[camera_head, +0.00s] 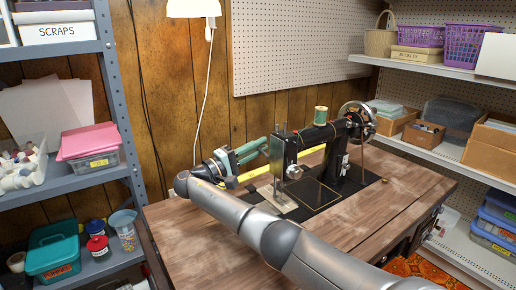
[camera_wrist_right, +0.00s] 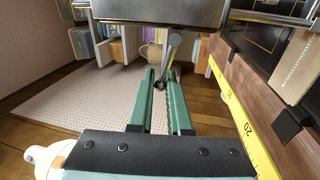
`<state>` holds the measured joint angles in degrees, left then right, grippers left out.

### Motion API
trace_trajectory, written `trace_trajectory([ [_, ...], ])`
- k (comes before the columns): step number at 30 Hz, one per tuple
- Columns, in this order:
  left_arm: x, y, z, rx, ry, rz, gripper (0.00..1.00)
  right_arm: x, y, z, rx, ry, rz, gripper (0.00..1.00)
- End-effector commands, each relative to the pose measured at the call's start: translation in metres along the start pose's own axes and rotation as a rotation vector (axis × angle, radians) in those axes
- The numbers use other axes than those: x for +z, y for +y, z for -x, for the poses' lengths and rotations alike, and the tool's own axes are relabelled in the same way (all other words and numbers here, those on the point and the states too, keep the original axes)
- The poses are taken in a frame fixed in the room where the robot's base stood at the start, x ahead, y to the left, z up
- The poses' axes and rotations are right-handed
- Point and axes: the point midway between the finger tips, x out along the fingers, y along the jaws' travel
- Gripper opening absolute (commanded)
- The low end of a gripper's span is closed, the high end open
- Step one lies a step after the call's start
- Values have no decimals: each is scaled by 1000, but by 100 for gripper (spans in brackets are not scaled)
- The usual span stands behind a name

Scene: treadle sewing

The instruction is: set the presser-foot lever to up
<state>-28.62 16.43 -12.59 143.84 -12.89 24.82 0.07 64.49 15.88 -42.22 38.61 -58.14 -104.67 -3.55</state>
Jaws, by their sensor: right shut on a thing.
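The black sewing machine (camera_head: 325,137) stands on the wooden table, its needle end to the left. My right gripper (camera_head: 267,145) reaches in behind that end, its green fingers pointing right. In the right wrist view, the presser-foot lever (camera_wrist_right: 173,48) is a slim metal arm below the dark machine head (camera_wrist_right: 165,12), with a rounded end between the two green fingers. The right gripper (camera_wrist_right: 165,80) is shut on the lever near this end. In the head view I cannot make out the lever behind the machine. My left gripper is not in view.
A yellow tape measure (camera_wrist_right: 246,130) lies along the back of the wooden table (camera_head: 345,225), close to my right gripper. A beige cloth (camera_head: 276,198) lies by the needle end. A green thread spool (camera_head: 321,115) stands on top of the machine. Shelves flank the table.

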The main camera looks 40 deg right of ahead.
Motion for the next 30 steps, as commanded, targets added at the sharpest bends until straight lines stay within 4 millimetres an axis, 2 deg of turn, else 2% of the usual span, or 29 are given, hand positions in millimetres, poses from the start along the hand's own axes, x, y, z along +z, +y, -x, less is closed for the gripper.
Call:
trace_trajectory([
  [1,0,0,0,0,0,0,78,0,2,0,2,1,-2,19],
  [9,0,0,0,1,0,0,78,0,1,0,1,0,0,46],
  [18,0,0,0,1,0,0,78,0,0,4,0,1,1,46],
  [23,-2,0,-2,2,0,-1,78,-1,1,27,0,4,1,46],
  [30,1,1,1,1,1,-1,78,-1,0,84,0,4,1,46],
])
